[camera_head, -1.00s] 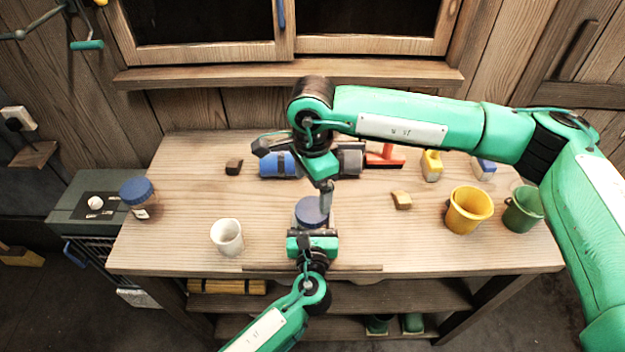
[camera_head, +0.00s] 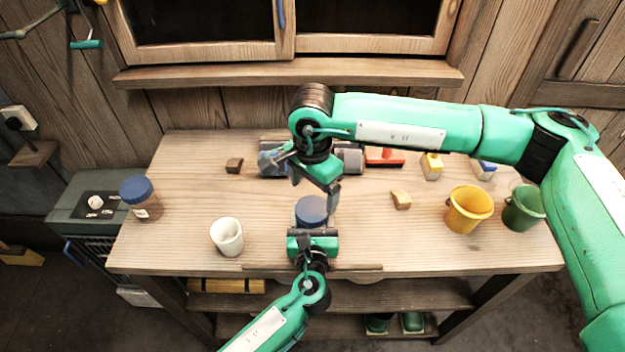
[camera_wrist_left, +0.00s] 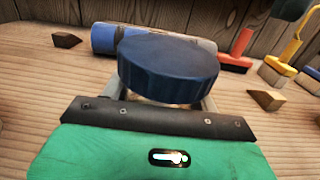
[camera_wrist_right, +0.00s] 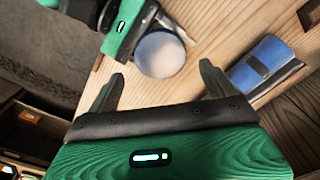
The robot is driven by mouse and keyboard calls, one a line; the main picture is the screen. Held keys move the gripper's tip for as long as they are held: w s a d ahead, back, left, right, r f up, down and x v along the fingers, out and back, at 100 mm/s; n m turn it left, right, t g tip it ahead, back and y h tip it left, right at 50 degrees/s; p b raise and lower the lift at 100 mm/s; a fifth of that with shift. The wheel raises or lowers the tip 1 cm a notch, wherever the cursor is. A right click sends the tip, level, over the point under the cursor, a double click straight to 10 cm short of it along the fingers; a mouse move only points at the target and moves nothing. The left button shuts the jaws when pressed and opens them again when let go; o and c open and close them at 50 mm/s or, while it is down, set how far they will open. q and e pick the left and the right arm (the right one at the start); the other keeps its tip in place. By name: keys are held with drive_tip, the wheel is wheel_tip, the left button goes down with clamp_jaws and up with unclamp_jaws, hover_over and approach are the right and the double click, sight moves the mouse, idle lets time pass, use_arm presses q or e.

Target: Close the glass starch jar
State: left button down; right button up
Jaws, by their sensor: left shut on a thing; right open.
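A glass jar with a wide blue lid (camera_head: 311,209) stands at the front middle of the table. The lid (camera_wrist_left: 168,66) fills the middle of the left wrist view and sits on top of the jar; I cannot tell how tight it is. My left gripper (camera_head: 312,230) is shut around the jar body below the lid. My right gripper (camera_head: 307,178) is open and empty, above and behind the jar. In the right wrist view the lid (camera_wrist_right: 160,55) shows beyond the open fingertips (camera_wrist_right: 162,78), apart from them.
Another jar with a blue lid (camera_head: 140,199) stands at the left table edge. A white cup (camera_head: 228,237) stands left of my left gripper. A blue roll (camera_head: 272,160) lies behind the jar. A yellow bucket (camera_head: 468,209) and a green bucket (camera_head: 523,209) stand at the right.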

sight(312, 208)
drive_tip(key=shift+f, duration=2.75)
drive_tip(key=shift+c, duration=0.3)
drive_tip(key=c, duration=0.9)
drive_tip(key=shift+c, duration=0.2)
drive_tip(key=o, duration=1.1)
drive_tip(key=shift+o, duration=0.2)
wheel_tip(312, 208, up, 12)
